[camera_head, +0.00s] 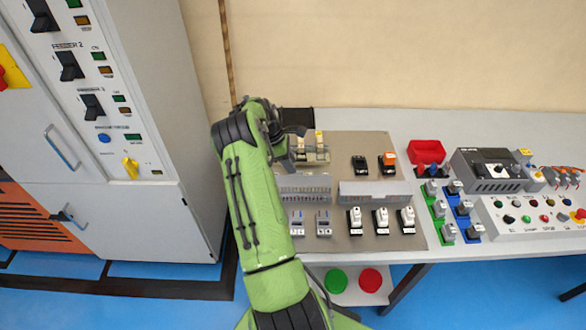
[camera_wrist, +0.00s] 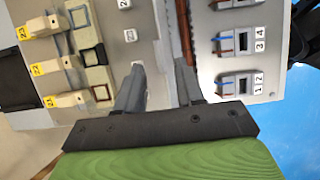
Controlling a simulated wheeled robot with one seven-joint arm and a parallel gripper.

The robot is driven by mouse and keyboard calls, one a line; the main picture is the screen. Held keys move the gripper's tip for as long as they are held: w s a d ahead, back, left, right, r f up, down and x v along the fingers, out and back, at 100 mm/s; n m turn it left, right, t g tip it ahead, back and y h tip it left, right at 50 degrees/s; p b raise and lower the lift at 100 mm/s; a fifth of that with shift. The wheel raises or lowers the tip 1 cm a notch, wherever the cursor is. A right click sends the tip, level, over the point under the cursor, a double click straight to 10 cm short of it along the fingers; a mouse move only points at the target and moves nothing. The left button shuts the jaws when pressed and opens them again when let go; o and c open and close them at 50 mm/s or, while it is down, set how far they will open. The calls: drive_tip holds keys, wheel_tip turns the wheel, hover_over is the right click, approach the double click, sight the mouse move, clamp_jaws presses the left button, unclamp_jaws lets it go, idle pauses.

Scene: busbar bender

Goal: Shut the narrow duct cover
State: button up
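Two grey wiring ducts lie end to end across the middle of the board (camera_head: 335,215) in the head view. The left duct (camera_head: 303,188) shows a slotted side. The right duct (camera_head: 375,192) shows a plainer grey face. I cannot tell for sure which one has the narrow cover, nor how far it is open. My gripper is over the left part of the board, mostly hidden by my arm in the head view. In the wrist view my gripper (camera_wrist: 159,68) is open, with nothing visible between its fingers. A long strip with a reddish-brown inside (camera_wrist: 184,25) runs beyond the right finger.
Yellow-tagged terminals (camera_wrist: 55,68) lie left of the fingers, and numbered blocks with red and blue wires (camera_wrist: 240,42) lie right. White breakers (camera_head: 381,220) stand along the board's front. A grey cabinet (camera_head: 150,220) stands left; a control box (camera_head: 530,215) sits right.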

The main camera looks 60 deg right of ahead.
sight(297, 179)
drive_tip(key=x, duration=0.3)
drive_tip(key=shift+f, duration=0.15)
drive_tip(key=shift+c, duration=0.3)
